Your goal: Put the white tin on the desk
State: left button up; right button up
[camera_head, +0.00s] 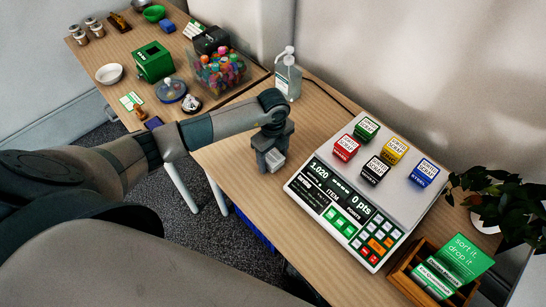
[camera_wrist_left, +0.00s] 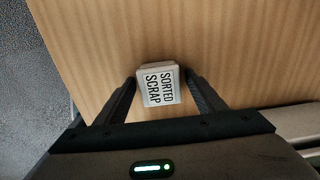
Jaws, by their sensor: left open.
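The white tin (camera_wrist_left: 158,86), labelled "SORTED SCRAP", is over the wooden desk (camera_head: 245,175), left of the scale. In the head view the tin (camera_head: 275,160) shows small and grey-white at my left gripper (camera_head: 271,155). My left gripper points down at the desk. In the wrist view its two fingers are open, one on each side of the tin, with a narrow gap at least on the right. The tin looks to be upright on the desk, though its underside is hidden. My right gripper is not in view.
A scale (camera_head: 340,200) bears several coloured tins, including a red tin (camera_head: 346,148) and a blue tin (camera_head: 424,172). A sanitizer bottle (camera_head: 288,75) stands behind my gripper. A card box (camera_head: 435,275) and plant (camera_head: 505,205) are at right. Bare desk lies around the tin.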

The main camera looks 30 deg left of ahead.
aim_at(273, 157)
pick_arm(q)
jog(key=shift+r, duration=0.8)
notch_tip(273, 157, up, 11)
jog(key=b, duration=0.3)
jog(key=shift+f, duration=0.15)
